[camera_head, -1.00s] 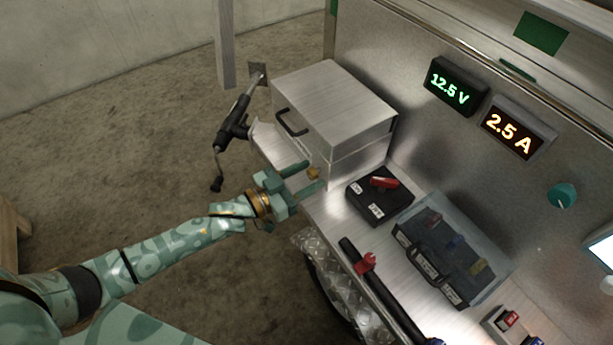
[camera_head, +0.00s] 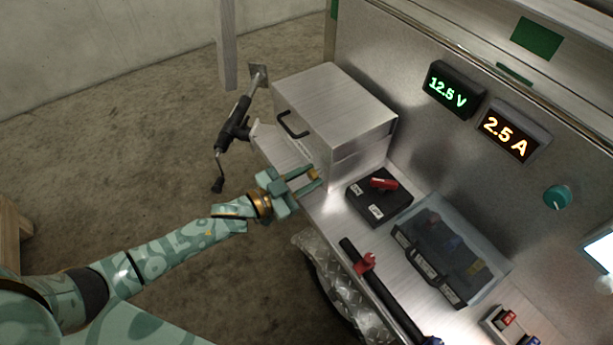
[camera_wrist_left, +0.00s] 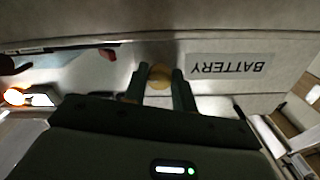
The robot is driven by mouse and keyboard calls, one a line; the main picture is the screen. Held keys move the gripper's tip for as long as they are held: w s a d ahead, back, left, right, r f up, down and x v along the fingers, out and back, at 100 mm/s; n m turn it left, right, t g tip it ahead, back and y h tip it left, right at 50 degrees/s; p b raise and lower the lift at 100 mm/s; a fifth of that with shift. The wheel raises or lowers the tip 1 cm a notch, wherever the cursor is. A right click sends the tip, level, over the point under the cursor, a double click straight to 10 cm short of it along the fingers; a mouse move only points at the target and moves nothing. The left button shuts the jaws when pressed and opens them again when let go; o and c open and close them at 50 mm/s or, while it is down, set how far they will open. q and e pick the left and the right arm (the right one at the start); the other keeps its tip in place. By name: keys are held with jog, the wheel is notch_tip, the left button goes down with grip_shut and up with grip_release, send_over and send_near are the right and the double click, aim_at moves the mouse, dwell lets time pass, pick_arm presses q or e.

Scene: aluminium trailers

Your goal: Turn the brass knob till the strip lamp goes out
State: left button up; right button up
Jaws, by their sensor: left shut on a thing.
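My left gripper (camera_head: 312,178) is at the front of the aluminium box, its fingers shut around the small round brass knob (camera_head: 315,174). The wrist view shows the knob (camera_wrist_left: 160,76) between the two green fingers (camera_wrist_left: 161,84), beside an upside-down BATTERY label (camera_wrist_left: 232,67). Part of the knob is hidden by the fingers. I cannot make out the strip lamp for sure; a bright white panel (camera_head: 601,250) is cut off at the right edge of the head view, and a bright glow (camera_wrist_left: 15,96) shows at the left of the wrist view. My right gripper is out of view.
The aluminium box (camera_head: 335,105) has a black handle (camera_head: 293,125). A black box with a red switch (camera_head: 383,184), a clear-lidded case (camera_head: 450,250) and a black bar (camera_head: 380,290) lie to the right. Displays read 12.5 V (camera_head: 450,90) and 2.5 A (camera_head: 508,132). A teal knob (camera_head: 557,196) is on the wall.

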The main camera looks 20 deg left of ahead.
pick_arm(q)
jog(key=o, duration=1)
jog(key=p+v, duration=0.3)
jog(key=v, duration=1.3)
jog(key=shift+s+a, duration=0.15)
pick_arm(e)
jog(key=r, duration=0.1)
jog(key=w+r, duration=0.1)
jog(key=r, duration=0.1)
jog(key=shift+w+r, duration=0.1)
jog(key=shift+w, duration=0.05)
